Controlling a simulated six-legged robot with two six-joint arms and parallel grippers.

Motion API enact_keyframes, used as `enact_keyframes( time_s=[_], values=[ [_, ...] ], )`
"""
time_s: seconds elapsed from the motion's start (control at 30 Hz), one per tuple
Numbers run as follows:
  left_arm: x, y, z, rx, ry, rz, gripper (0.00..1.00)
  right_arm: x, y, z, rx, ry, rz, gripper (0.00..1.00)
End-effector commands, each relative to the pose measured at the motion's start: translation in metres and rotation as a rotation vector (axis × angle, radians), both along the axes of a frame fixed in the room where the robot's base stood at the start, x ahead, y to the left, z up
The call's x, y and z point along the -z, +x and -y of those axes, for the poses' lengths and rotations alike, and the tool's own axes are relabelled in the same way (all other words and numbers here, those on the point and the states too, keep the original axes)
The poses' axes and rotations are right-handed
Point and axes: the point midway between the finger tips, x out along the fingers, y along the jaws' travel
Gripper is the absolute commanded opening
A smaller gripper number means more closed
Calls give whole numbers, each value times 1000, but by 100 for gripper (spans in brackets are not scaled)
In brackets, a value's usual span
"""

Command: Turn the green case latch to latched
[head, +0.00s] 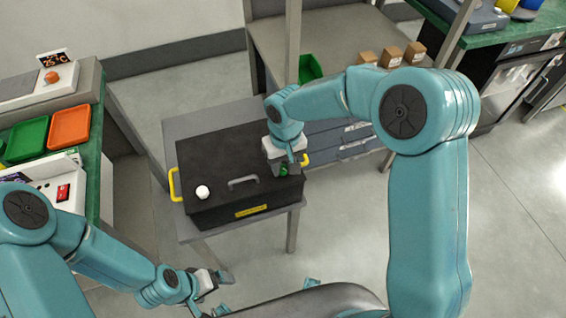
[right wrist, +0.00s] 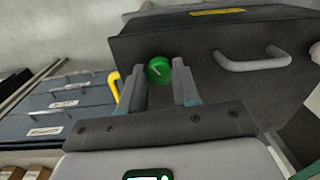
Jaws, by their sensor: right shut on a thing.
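The black case (head: 215,160) stands on a small grey table, with a grey handle on its lid and yellow side handles. The green case latch (head: 284,170) is a round knob at the lid's right end; it also shows in the right wrist view (right wrist: 159,70) with a pale line across it. My right gripper (head: 286,166) is over the latch from above, its fingers (right wrist: 160,80) shut on the knob, one on each side. A white knob (head: 202,192) sits at the lid's left end. My left gripper (head: 215,287) is low at the front, away from the case; its jaw gap is unclear.
A green bench at left holds a green tray (head: 27,139) and an orange tray (head: 69,127). Behind the case stands a shelf unit with small cardboard boxes (head: 391,57) and a green bin (head: 309,68). Grey drawers (right wrist: 60,112) are close beside the case. Floor at right is clear.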

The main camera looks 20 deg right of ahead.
Motion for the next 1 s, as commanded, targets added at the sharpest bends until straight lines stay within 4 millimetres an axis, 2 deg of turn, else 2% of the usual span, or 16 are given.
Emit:
enact_keyframes(
  time_s=[0.6,1.0],
  values=[
    [-11,0,0,0,0,0,96,-2,1,0,-585,0,3,1],
    [-18,0,0,0,0,0,96,-2,2,-1,-895,-1,5,1]
  ],
)
